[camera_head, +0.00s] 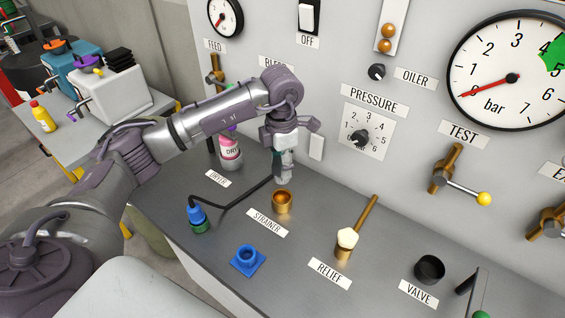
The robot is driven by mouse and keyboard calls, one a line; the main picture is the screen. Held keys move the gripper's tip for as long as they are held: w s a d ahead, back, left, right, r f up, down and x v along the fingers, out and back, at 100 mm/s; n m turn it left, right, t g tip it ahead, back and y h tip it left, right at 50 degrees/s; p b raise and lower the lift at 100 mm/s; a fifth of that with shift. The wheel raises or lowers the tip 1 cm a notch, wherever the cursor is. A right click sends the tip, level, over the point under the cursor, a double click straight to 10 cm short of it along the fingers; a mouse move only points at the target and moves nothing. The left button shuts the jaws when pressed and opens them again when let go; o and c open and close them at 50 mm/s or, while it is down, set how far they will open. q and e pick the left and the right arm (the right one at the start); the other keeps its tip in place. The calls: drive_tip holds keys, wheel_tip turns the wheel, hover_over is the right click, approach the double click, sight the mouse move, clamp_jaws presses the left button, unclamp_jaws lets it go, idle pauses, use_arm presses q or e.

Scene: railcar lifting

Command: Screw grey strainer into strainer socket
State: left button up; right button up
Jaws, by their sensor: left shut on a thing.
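The grey strainer (284,172) is a small upright grey cylinder. My left gripper (283,152) is shut on its upper part and points down. The strainer socket (282,202) is a brass cup on the grey bench top, behind the STRAINER label (267,222). The strainer hangs just above and slightly behind the socket's rim in the picture. I cannot tell whether its lower end touches the rim. The fingers partly hide the strainer's top. My right gripper is not in view.
A pink-and-white dryer bottle (231,155) stands left of my gripper. A blue-green plug (197,218) with a black hose, a blue socket (247,259), a brass relief fitting (345,245) and a black valve socket (429,269) surround the strainer socket. The gauge panel (410,95) rises behind.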

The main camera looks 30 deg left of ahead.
use_arm(q)
drive_tip(key=shift+f+b, duration=1)
drive_tip(key=shift+f, duration=0.1)
drive_tip(key=shift+f+b, duration=1.45)
drive_tip(key=shift+f, duration=0.35)
drive_tip(key=shift+b, duration=0.45)
drive_tip(key=shift+f+b, duration=1.6)
drive_tip(key=shift+f, duration=0.3)
drive_tip(key=o, duration=1.4)
wheel_tip(320, 180, up, 12)
drive_tip(key=shift+r, duration=0.1)
drive_tip(key=shift+o, duration=0.2)
